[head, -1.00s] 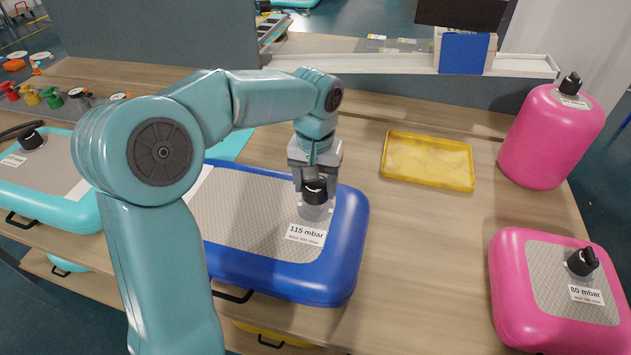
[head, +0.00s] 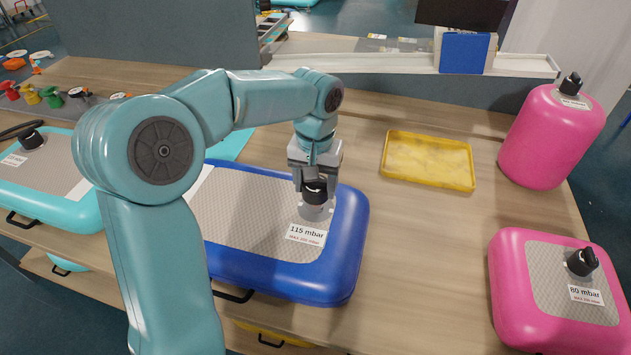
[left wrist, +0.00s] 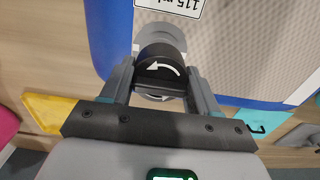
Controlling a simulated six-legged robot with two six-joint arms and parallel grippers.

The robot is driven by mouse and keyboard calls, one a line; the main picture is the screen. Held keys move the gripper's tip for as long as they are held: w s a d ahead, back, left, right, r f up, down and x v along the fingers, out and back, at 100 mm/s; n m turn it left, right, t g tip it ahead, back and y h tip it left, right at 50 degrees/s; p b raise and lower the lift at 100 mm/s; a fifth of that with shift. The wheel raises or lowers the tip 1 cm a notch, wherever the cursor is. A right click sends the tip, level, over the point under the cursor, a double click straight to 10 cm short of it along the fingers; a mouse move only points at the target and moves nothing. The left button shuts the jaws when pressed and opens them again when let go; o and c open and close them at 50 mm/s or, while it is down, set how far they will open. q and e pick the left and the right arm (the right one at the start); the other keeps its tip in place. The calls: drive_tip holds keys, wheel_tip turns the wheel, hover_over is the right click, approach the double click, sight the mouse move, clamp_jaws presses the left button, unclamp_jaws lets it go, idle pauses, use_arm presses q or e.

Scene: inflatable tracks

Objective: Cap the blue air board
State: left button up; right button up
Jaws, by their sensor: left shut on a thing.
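The blue air board (head: 345,240) lies on the wooden table in the head view, with a grey textured top and a label (head: 306,234) reading 115 mbar. A black cap (head: 314,189) with a white curved arrow is over the valve (head: 315,211) near the board's right end. My left gripper (head: 315,182) points down and is shut on the cap. In the left wrist view the cap (left wrist: 161,68) sits between the two fingers (left wrist: 160,85). Whether the cap is fully seated on the valve I cannot tell. My right gripper is not in view.
A yellow tray (head: 428,160) lies right of the board. A pink board (head: 520,290) and a pink cylinder (head: 548,140), both capped, are at the right. A turquoise board (head: 50,205) is at the left.

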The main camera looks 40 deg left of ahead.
use_arm(q)
drive_tip(key=shift+f+b, duration=1.55)
drive_tip(key=shift+f, duration=0.55)
drive_tip(key=n, duration=0.5)
drive_tip(key=n, duration=0.2)
drive_tip(key=shift+n+b, duration=0.3)
drive_tip(key=shift+n, duration=0.1)
drive_tip(key=n, duration=0.2)
drive_tip(key=shift+r+n, duration=0.1)
drive_tip(key=shift+n, duration=0.2)
drive_tip(key=n, duration=0.4)
drive_tip(key=shift+n, duration=0.3)
drive_tip(key=o, duration=1.1)
